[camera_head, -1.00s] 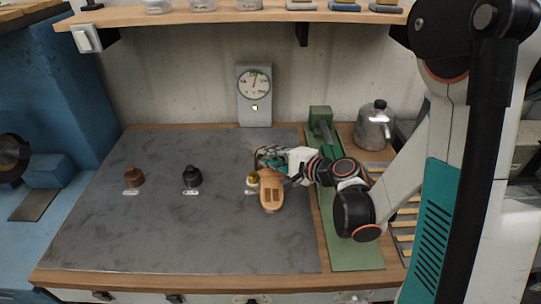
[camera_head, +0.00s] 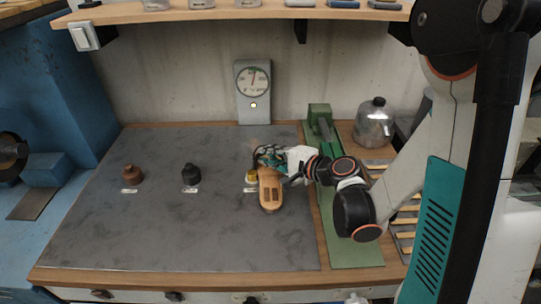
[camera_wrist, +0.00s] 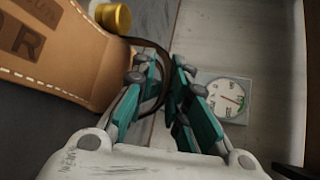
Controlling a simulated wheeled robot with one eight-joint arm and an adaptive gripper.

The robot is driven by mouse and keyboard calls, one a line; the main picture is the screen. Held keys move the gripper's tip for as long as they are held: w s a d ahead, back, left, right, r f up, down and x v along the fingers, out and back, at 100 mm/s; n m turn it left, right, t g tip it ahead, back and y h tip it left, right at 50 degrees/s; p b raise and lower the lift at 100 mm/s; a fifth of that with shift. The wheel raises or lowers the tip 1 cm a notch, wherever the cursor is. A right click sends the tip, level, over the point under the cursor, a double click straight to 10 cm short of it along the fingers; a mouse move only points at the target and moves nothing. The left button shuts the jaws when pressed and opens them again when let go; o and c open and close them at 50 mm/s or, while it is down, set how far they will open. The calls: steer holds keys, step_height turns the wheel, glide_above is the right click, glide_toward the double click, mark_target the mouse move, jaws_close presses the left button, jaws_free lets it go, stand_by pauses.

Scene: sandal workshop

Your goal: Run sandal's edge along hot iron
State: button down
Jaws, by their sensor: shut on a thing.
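The tan sandal (camera_head: 270,190) is above the right part of the dark bench top, its sole slots facing the head camera. It fills the upper left of the wrist view (camera_wrist: 55,50), with stamped marks on its face. My gripper (camera_head: 270,157) is at its far end. In the wrist view its teal fingers (camera_wrist: 163,75) are close together on a dark strap loop (camera_wrist: 150,45) of the sandal. A yellow brass knob-like piece (camera_head: 251,177) stands close beside the sandal's left edge; I cannot tell if they touch. A black piece (camera_head: 191,175) and a brown piece (camera_head: 132,175) stand farther left.
A dial gauge (camera_head: 252,82) stands against the back wall. A green stand (camera_head: 345,250) and a metal kettle (camera_head: 374,125) are to the right. A shelf (camera_head: 230,14) crosses above. The dark bench top (camera_head: 180,235) is clear in front.

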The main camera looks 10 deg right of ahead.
steer(key=shift+s+d, duration=0.15)
steer(key=shift+s, duration=0.3)
steer(key=shift+s, duration=0.35)
steer(key=shift+s, duration=0.15)
steer(key=shift+s, duration=0.3)
stand_by(0.4)
steer(key=shift+s+b, duration=0.3)
steer(key=shift+s, duration=0.05)
steer(key=shift+s, duration=0.45)
steer(key=shift+s, duration=0.35)
steer(key=shift+s, duration=0.25)
stand_by(0.4)
steer(key=shift+b, duration=0.3)
